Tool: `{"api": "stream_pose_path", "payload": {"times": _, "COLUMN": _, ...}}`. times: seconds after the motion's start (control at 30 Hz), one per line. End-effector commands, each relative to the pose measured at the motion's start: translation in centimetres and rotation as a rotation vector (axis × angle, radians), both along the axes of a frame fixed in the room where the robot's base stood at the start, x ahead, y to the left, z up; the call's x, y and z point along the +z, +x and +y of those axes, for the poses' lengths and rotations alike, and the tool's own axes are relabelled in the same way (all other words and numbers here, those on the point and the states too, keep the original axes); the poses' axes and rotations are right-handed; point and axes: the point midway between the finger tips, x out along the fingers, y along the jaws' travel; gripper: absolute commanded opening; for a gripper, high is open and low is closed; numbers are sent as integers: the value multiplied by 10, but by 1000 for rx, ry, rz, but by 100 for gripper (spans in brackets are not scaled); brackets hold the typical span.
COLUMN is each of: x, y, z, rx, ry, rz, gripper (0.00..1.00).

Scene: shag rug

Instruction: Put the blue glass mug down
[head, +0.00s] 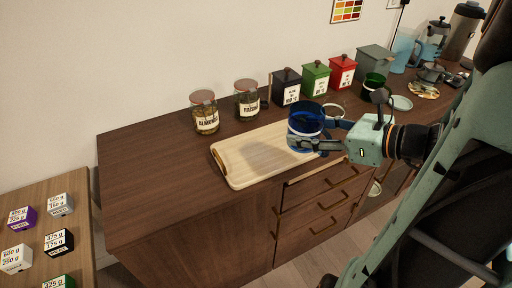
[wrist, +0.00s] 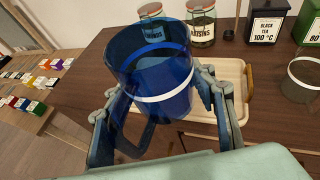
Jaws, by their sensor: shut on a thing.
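The blue glass mug (head: 306,122) is upright between the fingers of my gripper (head: 312,146), over the right part of a pale wooden tray. In the wrist view the mug (wrist: 160,85) fills the middle, with a white band around it and its handle toward the camera. My gripper (wrist: 168,118) is shut on the mug, one finger at each side. Whether the mug's base touches the tray is hidden by the fingers in the head view.
The wooden tray (head: 238,177) lies on the brown cabinet top. Behind it stand two labelled jars (head: 204,113) (head: 247,101) and black (head: 287,88), green (head: 315,79) and red (head: 341,72) tins. The cabinet top left of the tray (head: 150,165) is clear. Drawers are below.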

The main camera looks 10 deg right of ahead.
Motion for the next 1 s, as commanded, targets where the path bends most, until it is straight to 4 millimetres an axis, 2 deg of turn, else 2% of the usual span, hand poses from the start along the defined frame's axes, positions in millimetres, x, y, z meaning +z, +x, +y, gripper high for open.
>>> {"api": "stream_pose_path", "payload": {"times": 0.17, "x": -7, "y": 6, "z": 5, "rx": 3, "ry": 0, "rz": -1, "gripper": 19}}
{"api": "stream_pose_path", "payload": {"times": 0.27, "x": -18, "y": 24, "z": 14, "rx": 4, "ry": 1, "rz": -2, "gripper": 19}}
{"api": "stream_pose_path", "payload": {"times": 0.53, "x": -49, "y": 84, "z": 44, "rx": 4, "ry": 2, "rz": -2, "gripper": 19}}
{"api": "stream_pose_path", "payload": {"times": 0.8, "x": -85, "y": 109, "z": 55, "rx": 1, "ry": 2, "rz": -1, "gripper": 19}}
{"api": "stream_pose_path", "payload": {"times": 1.0, "x": -90, "y": 118, "z": 58, "rx": 0, "ry": 1, "rz": -3, "gripper": 19}}
